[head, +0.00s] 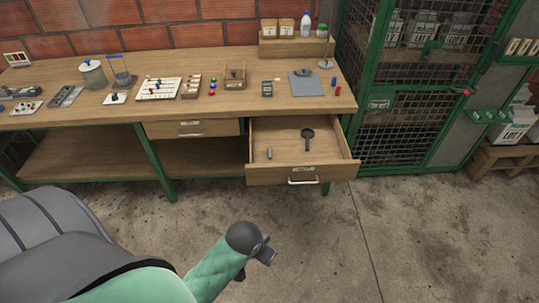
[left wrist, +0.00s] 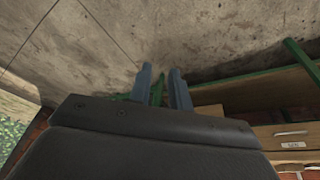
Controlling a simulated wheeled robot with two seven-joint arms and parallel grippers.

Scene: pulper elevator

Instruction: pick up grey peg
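The grey peg (head: 269,153) is a small grey cylinder in the left part of the open drawer (head: 257,174), under the workbench. A dark magnifier-like tool (head: 308,137) lies to its right in the same drawer. In the left wrist view, the two fingers of my left gripper (left wrist: 162,88) stand apart with nothing between them. The peg cannot be made out in the wrist view. My right gripper is not seen.
The workbench (head: 60,75) carries a jar, trays, a pegboard and a grey board (head: 305,84). Red and blue pegs (head: 335,85) stand at its right end. A green mesh cage (head: 410,130) stands at right. The concrete floor (head: 350,250) before the drawer is clear.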

